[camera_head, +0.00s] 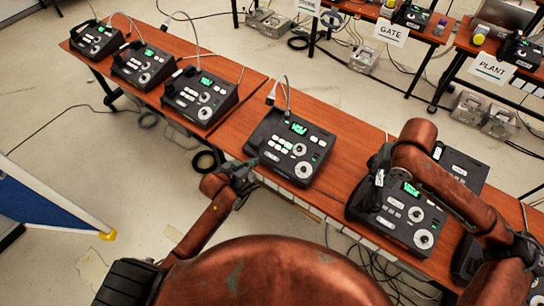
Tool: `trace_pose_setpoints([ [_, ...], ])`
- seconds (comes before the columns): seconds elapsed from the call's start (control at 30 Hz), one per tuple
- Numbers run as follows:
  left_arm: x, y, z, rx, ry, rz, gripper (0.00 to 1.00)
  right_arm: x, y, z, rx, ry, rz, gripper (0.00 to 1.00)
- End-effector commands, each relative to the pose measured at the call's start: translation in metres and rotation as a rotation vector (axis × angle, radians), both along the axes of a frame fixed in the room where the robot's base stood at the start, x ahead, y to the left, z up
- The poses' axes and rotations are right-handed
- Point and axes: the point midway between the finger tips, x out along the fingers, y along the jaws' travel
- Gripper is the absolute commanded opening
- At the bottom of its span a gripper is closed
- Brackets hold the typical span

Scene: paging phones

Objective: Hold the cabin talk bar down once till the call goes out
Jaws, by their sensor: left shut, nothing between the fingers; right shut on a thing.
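Several dark paging phone consoles with green screens stand on the wooden tables. My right gripper (379,168) is shut on a dark thing, seemingly a handset, at the left side of the right console (405,216). My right arm covers part of that console and of the one behind it (459,166). The label naming the cabin and the talk bar are too small to make out.
Three more consoles (201,96) stand on the left table (235,76). Thin cords rise from several consoles. Signs reading GATE (391,33) and PLANT (491,69) hang at tables behind. A blue panel (45,205) stands at left. Cables lie on the floor.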

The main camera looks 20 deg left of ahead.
Motion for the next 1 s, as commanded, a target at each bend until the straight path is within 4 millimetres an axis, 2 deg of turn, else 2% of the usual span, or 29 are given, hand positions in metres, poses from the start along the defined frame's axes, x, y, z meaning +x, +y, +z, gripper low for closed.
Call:
trace_pose_setpoints([
  [0.13, 0.001, -0.002, 0.006, -0.003, -0.006, -0.005, 0.00, 0.000, 0.000, 0.001, 0.000, -0.001, 0.000, 0.00],
  [0.4, 0.002, -0.002, 0.005, -0.002, -0.006, -0.004, 0.00, 0.000, 0.000, 0.001, 0.000, -0.001, 0.000, 0.00],
  [0.53, 0.009, -0.005, 0.000, -0.003, -0.005, -0.004, 0.00, 0.000, 0.000, 0.001, 0.000, -0.001, 0.000, 0.00],
  [1.0, 0.081, -0.032, -0.045, -0.004, -0.004, -0.003, 0.00, 0.000, 0.000, 0.000, 0.000, -0.001, 0.000, 0.00],
])
